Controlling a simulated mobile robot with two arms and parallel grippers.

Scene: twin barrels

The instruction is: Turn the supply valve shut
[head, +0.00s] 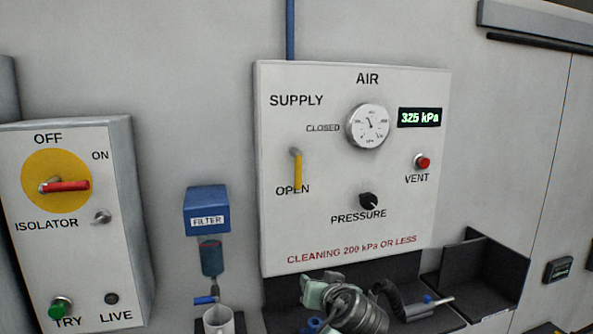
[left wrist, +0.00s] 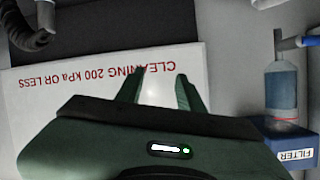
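The supply valve (head: 297,168) is a yellow lever on the white AIR panel (head: 340,215). Its handle hangs straight down, with the free end at OPEN; CLOSED is printed to its upper right. My left gripper (head: 313,290), greenish, is low in front of the panel's bottom edge, below the lever and apart from it. In the left wrist view my left gripper (left wrist: 161,82) shows two green fingers spread apart with nothing between them, facing the upside-down red cleaning text. The lever is not visible in that view. My right gripper is not in view.
A gauge (head: 368,127), a display (head: 419,118) reading 325 kPa, a red VENT button (head: 422,161) and a black PRESSURE knob (head: 369,201) share the panel. The isolator box (head: 125,220) and blue filter (head: 207,212) stand left. A dark tray (head: 485,265) lies lower right.

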